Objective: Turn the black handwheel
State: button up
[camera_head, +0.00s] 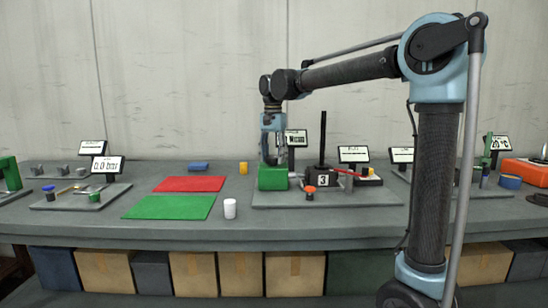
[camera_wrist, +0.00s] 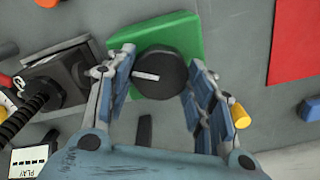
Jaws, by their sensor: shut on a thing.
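The black handwheel (camera_wrist: 163,72) sits on top of a green block (camera_wrist: 197,30) in the wrist view. A short white mark (camera_wrist: 146,76) on its top points to the picture's left. My gripper (camera_head: 272,160) reaches straight down over the green block (camera_head: 272,179) in the head view. Its fingers are on the left and right sides of the handwheel in the wrist view, shut on it. In the head view the fingers mostly hide the handwheel.
Red (camera_head: 190,184) and green (camera_head: 170,207) mats and a white cylinder (camera_head: 230,208) lie left. A yellow cylinder (camera_head: 243,168) stands behind.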

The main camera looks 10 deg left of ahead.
aim_at(273, 157)
jog(key=shift+w, duration=0.15)
jog(key=o, duration=1.1)
jog(key=shift+c, duration=0.2)
notch_tip(273, 157, up, 12)
jog(key=shift+f, duration=0.1)
